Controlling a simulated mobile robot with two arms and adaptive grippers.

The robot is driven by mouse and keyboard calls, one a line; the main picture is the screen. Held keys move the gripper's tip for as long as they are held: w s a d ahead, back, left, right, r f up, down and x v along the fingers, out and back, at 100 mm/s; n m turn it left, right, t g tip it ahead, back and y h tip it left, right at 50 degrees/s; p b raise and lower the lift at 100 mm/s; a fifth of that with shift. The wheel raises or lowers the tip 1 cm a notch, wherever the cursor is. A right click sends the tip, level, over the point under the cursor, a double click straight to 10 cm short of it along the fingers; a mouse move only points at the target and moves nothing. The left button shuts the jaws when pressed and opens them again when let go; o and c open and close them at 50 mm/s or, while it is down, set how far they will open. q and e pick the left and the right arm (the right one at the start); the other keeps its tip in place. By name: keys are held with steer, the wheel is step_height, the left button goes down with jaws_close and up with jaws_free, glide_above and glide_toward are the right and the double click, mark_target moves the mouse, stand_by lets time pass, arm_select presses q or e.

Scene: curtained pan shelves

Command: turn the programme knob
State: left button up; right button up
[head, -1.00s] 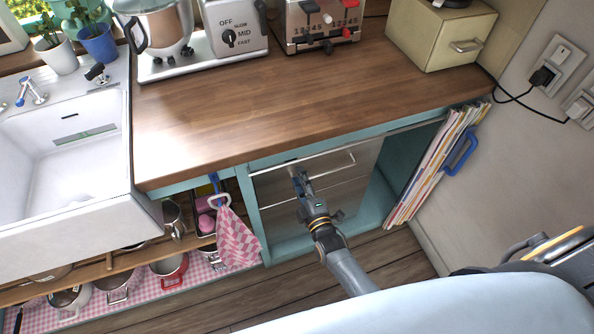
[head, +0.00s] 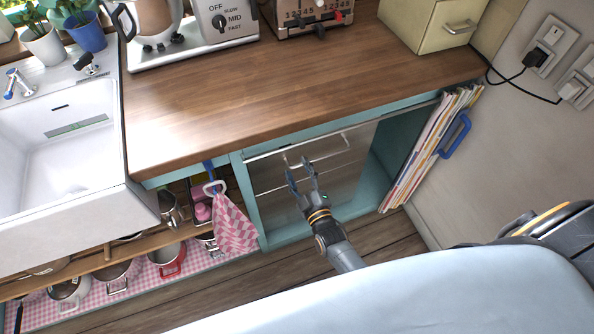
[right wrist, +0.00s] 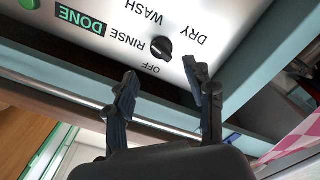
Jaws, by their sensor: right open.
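The black programme knob (right wrist: 161,47) shows in the right wrist view on a pale panel, with the labels OFF, RINSE, WASH and DRY around it. Which label it points to is hard to tell. A green DONE sign (right wrist: 81,21) is beside it. My right gripper (right wrist: 160,72) is open and empty, its fingertips apart on either side of the knob's line, with the knob just beyond them. In the head view, my right gripper (head: 300,172) is in front of the steel-fronted appliance (head: 335,175) under the counter. The knob is not visible there. My left gripper is out of view.
The wooden countertop (head: 270,95) overhangs the appliance front. A bar handle (head: 322,152) crosses that front. A pink checked cloth (head: 233,225) hangs at left, and folders (head: 425,155) stand at right. A mixer (head: 215,22) sits on the counter.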

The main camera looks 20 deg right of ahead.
steer(key=n+b, duration=0.1)
steer(key=n, duration=1)
steer(key=n+b, duration=0.2)
steer(key=n, duration=0.9)
steer(key=n+b, duration=0.1)
steer(key=n, duration=0.9)
steer(key=shift+w+a+n, duration=0.1)
steer(key=shift+w+n, duration=0.3)
steer(key=shift+w, duration=0.1)
steer(key=shift+w+a+b, duration=0.15)
steer(key=shift+w+b, duration=1.45)
steer(key=shift+w, duration=1.8)
